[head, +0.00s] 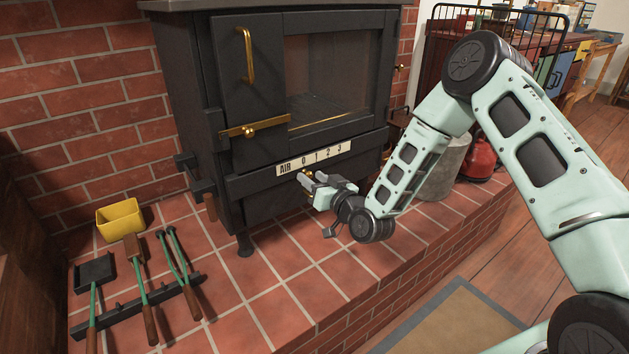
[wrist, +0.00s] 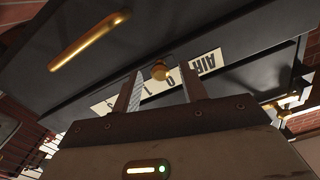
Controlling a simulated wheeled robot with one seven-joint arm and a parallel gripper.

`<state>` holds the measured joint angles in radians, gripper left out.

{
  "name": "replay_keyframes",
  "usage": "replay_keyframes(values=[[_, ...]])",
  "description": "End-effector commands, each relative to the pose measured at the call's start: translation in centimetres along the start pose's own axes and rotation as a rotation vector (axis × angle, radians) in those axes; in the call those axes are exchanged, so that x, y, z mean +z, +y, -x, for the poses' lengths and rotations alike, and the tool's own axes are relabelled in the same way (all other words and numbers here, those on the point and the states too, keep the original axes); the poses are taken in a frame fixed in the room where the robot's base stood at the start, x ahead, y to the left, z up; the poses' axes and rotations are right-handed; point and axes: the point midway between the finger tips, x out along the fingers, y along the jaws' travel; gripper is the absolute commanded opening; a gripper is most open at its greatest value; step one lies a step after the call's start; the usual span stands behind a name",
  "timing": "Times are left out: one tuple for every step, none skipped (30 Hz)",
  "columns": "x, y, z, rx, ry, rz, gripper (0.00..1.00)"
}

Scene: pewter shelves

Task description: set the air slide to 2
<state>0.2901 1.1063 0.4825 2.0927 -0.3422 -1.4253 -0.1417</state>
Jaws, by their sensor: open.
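The black stove (head: 240,189) carries a cream scale plate (head: 313,158) marked AIR, 0, 1, 2, 3 below its glass door. In the wrist view the plate (wrist: 206,63) appears upside down and partly covered by my fingers. A small brass knob (wrist: 159,70) shows there between my two fingertips, near the low-number end of the scale; its exact setting cannot be told. In the head view the knob is mostly hidden by my gripper (head: 311,178), which is just below the plate. My gripper (wrist: 162,88) is open, with a finger on each side of the knob.
A brass latch bar (head: 270,124) and an upright brass handle (head: 246,55) stand out above. A yellow bin (head: 120,219) and fire tools (head: 139,282) lie on the tiled hearth at left. A grey bucket (head: 444,168) and red kettle (head: 478,157) stand right of the stove.

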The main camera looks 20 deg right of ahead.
Motion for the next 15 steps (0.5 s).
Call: replay_keyframes(values=[[0.0, 0.0, 0.0, 0.000, 0.000, 0.000, 0.43], [0.0, 0.0, 0.0, 0.000, 0.000, 0.000, 0.43], [0.0, 0.0, 0.0, 0.000, 0.000, 0.000, 0.43], [0.0, 0.0, 0.0, 0.000, 0.000, 0.000, 0.40], [0.0, 0.0, 0.0, 0.000, 0.000, 0.000, 0.32], [0.0, 0.0, 0.0, 0.000, 0.000, 0.000, 0.21], [0.0, 0.0, 0.0, 0.000, 0.000, 0.000, 0.12], [0.0, 0.0, 0.0, 0.000, 0.000, 0.000, 0.04], [0.0, 0.0, 0.0, 0.000, 0.000, 0.000, 0.00], [0.0, 0.0, 0.0, 0.000, 0.000, 0.000, 0.00], [0.0, 0.0, 0.0, 0.000, 0.000, 0.000, 0.00], [0.0, 0.1, 0.0, 0.000, 0.000, 0.000, 0.00], [-0.1, 0.2, 0.0, 0.001, 0.001, 0.001, 0.00], [-0.1, 0.5, 0.0, 0.001, 0.001, 0.001, 0.00], [-0.3, 1.0, 0.0, 0.002, 0.002, 0.001, 0.00]])
